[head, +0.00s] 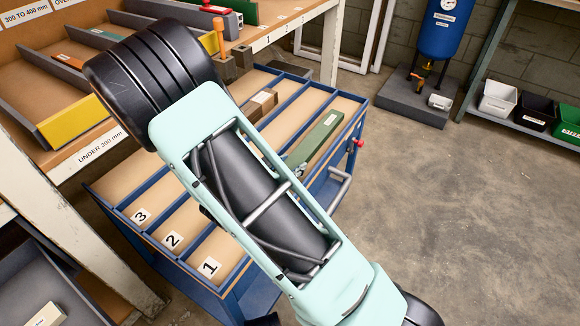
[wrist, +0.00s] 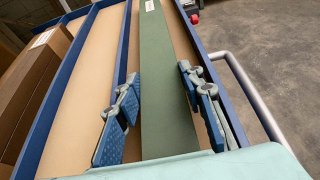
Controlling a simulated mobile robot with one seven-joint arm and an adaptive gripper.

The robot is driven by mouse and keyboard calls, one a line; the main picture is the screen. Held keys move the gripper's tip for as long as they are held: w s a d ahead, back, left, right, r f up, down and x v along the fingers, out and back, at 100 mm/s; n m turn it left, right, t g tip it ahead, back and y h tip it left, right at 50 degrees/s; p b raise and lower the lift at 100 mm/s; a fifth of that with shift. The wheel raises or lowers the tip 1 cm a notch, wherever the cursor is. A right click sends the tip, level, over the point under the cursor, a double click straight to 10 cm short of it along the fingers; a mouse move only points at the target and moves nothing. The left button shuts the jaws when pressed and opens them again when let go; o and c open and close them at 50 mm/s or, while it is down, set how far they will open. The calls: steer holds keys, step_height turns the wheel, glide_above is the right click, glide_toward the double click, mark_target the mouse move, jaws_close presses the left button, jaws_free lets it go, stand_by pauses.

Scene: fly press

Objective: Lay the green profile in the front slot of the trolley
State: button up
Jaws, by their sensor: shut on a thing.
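The green profile (head: 320,139) is long and flat, with a white label near its far end. It lines up lengthwise with the slot marked 1 (head: 209,267) on the blue trolley (head: 235,303), the slot nearest the handle side. In the wrist view the profile (wrist: 165,75) lies between a blue divider and the trolley's outer rim. My gripper (wrist: 163,115) has one finger on each side of the profile and is shut on it. I cannot tell whether the profile touches the slot floor. My arm hides its near part in the head view.
A brown box (head: 260,105) lies in the slot marked 3; it also shows in the wrist view (wrist: 38,75). The middle slot (wrist: 90,80) looks empty. A handle (head: 340,188) sticks out at the trolley's right. Shelving (head: 90,150) stands close on the left. The floor at right is clear.

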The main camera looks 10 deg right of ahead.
steer(key=shift+f, duration=0.1)
steer(key=o, duration=1.4)
steer(key=shift+s+a+r, duration=0.15)
steer(key=shift+a+r, duration=0.1)
steer(key=shift+r, duration=0.1)
steer(key=p+v, duration=0.3)
steer(key=v, duration=0.8)
steer(key=shift+s+a, duration=0.1)
steer(key=shift+s, duration=0.1)
steer(key=shift+r, duration=0.1)
